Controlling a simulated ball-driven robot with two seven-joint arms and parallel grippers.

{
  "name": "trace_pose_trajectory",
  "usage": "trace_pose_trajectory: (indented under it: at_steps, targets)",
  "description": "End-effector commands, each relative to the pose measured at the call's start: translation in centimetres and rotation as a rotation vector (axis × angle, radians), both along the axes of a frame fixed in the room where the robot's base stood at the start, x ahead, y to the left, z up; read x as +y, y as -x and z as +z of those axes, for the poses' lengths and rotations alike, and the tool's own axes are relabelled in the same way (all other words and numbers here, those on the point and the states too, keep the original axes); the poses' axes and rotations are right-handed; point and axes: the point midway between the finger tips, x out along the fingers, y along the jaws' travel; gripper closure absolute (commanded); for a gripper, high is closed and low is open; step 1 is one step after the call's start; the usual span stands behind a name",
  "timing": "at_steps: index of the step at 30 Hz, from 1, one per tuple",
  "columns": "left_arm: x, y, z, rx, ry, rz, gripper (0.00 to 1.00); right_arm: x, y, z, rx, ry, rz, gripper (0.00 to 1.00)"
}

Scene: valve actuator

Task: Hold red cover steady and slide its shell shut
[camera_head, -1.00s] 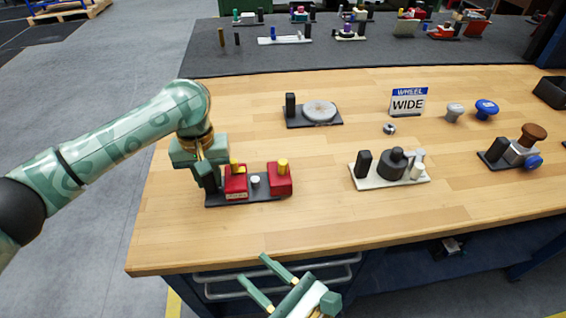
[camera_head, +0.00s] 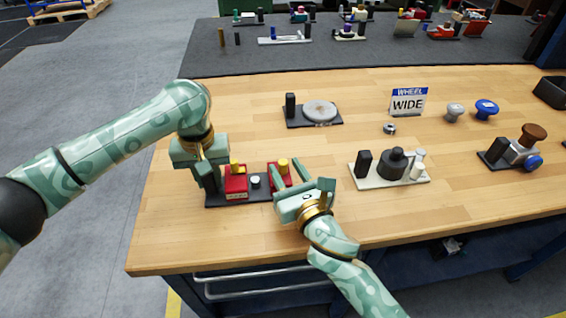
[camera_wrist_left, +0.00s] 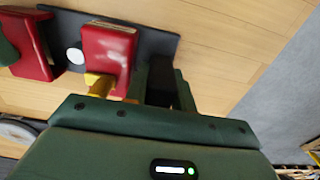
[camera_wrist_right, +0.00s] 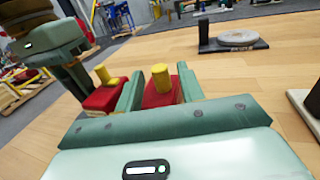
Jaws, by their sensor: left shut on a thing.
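The red cover stands on a dark base (camera_head: 240,202). Its left red block (camera_head: 236,186) and right red block (camera_head: 279,172) each carry a yellow knob, and they are apart with a white round button (camera_head: 255,182) showing between them. My left gripper (camera_head: 211,181) is shut on the black post at the base's left end; the post shows between its fingers in the left wrist view (camera_wrist_left: 160,82). My right gripper (camera_head: 300,178) is open; in the right wrist view the right red block (camera_wrist_right: 160,94) appears between its fingers. Contact there cannot be told.
Behind stands a base with a grey disc (camera_head: 320,110). To the right are a cream fixture (camera_head: 390,180), a "WHEEL WIDE" sign (camera_head: 408,102) and loose knobs (camera_head: 486,109). The wooden table (camera_head: 300,235) is bare in front.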

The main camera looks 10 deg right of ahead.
Motion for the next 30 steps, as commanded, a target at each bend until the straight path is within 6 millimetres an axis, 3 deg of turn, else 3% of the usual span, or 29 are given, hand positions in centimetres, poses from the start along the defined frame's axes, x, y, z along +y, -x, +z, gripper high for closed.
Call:
trace_pose_trajectory:
  at_steps: [6,15,19,25,30]
  targets:
    - [0.1,0.2,-0.6,0.01,-0.004,0.0,1.0,0.6,-2.3,-0.1,0.001,0.0,-0.001,0.62]
    - [0.1,0.2,-0.6,0.01,-0.005,0.0,1.0,0.7,-2.5,-0.2,0.002,0.001,0.0,0.62]
    - [0.1,0.2,-0.6,0.01,-0.005,0.0,1.0,0.6,-2.5,-0.2,0.002,0.001,0.0,0.98]
    - [0.1,0.2,-0.6,0.01,-0.005,0.0,1.0,1.2,-2.5,-0.2,0.002,-0.001,0.001,1.0]
    - [0.1,0.2,-0.6,0.01,-0.005,0.0,1.0,4.2,-2.5,-0.3,0.005,-0.003,0.001,1.0]
